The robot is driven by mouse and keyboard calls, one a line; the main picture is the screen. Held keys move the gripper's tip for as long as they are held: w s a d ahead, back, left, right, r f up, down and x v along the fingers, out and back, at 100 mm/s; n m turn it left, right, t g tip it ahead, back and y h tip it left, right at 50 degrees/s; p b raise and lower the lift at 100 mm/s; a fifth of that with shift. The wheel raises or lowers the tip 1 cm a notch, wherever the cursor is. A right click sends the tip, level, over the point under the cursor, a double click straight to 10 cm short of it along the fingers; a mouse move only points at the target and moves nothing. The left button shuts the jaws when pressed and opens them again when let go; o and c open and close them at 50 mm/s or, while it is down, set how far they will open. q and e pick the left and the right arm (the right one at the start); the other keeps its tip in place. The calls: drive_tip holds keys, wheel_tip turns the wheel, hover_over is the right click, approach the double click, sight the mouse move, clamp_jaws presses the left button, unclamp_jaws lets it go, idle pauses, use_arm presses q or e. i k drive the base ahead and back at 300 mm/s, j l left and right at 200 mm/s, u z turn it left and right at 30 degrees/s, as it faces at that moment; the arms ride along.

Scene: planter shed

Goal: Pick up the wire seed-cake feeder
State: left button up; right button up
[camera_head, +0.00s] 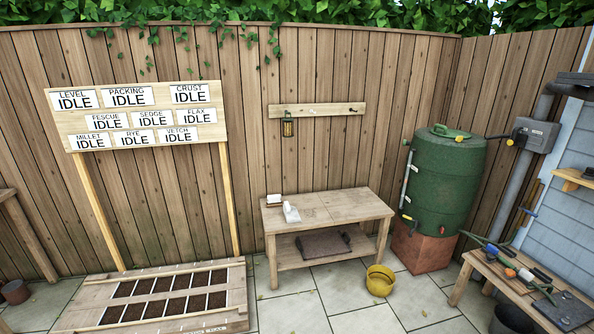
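A small dark cage-like thing (288,127) with a yellowish inside hangs from the left part of a wooden peg rail (335,109) on the fence. It may be the wire seed-cake feeder, but it is too small to be sure. It hangs above and behind the left part of a wooden bench, clear of the bench top. Neither of my grippers shows in the head view, and nothing covers the hanging thing.
The wooden bench (345,206) holds a white scoop-like thing (291,213) and a brush-like block (274,200). A yellow bucket (380,281) stands on the paving by its right front. A green water barrel (443,180) stands right, a planting bed (95,317) left. Paving in front is clear.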

sight(288, 132)
drive_tip(key=i, duration=1.35)
drive_tip(key=i+j+z, duration=0.1)
drive_tip(key=i, duration=1.25)
